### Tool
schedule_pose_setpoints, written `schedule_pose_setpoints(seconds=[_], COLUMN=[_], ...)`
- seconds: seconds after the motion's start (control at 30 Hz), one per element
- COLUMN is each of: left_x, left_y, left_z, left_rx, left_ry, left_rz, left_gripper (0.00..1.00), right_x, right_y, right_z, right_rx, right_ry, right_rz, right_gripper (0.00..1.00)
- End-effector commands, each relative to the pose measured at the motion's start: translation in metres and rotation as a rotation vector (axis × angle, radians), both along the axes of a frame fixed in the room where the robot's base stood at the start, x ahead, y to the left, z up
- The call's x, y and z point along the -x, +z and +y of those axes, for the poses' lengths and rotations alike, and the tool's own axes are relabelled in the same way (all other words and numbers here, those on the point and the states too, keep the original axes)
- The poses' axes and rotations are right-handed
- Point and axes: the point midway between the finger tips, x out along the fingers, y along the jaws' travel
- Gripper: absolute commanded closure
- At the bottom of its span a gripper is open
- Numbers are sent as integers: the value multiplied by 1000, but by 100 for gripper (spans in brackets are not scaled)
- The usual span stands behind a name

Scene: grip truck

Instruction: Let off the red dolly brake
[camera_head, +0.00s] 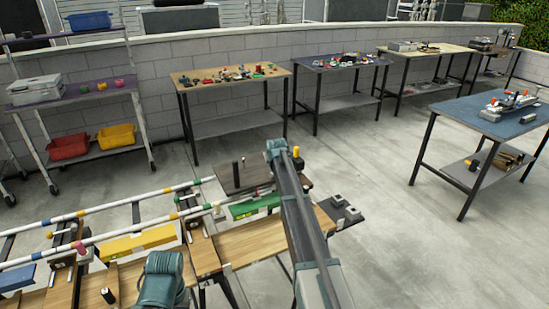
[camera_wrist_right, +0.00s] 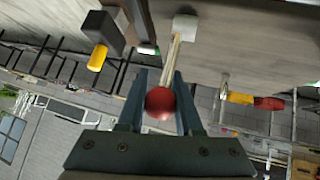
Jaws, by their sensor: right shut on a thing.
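In the right wrist view a red ball knob (camera_wrist_right: 160,103) sits between the two fingers of my right gripper (camera_wrist_right: 161,82), which is shut on it. A pale lever stem (camera_wrist_right: 172,55) runs from behind the knob to a white block (camera_wrist_right: 185,25) on a grey-brown surface. In the head view the red knob and my right gripper are hidden; my right arm reaches over a dark brown board (camera_head: 240,177). My left gripper is out of view; only a teal joint of my left arm shows at the bottom.
A yellow-ended handle on a black block (camera_wrist_right: 100,55) stands beside the lever. White rails (camera_head: 130,225), a yellow level (camera_head: 140,242) and a green piece (camera_head: 255,206) lie around the wooden bench (camera_head: 265,240).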

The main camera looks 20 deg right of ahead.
Motion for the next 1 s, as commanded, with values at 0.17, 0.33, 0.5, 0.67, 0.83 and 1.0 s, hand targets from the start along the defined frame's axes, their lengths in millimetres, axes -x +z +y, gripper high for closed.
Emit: schedule_pose_setpoints(seconds=[0.17, 0.33, 0.5, 0.67, 0.83, 1.0], left_x=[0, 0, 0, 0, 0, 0], left_y=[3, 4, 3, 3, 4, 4], left_z=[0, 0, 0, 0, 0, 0], left_rx=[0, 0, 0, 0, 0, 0], left_ry=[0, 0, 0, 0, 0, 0], left_rz=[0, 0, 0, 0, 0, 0], left_gripper=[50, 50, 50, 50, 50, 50], right_x=[0, 0, -1, -1, -1, -1], right_y=[-1, -1, -1, -1, -1, -1], right_z=[0, 0, 0, 0, 0, 0], right_rx=[1, 2, 1, 1, 2, 2], right_ry=[-1, 0, -1, -1, 0, 0], right_rz=[28, 32, 31, 30, 29, 29], right_gripper=[100, 100, 100, 50, 36, 36])
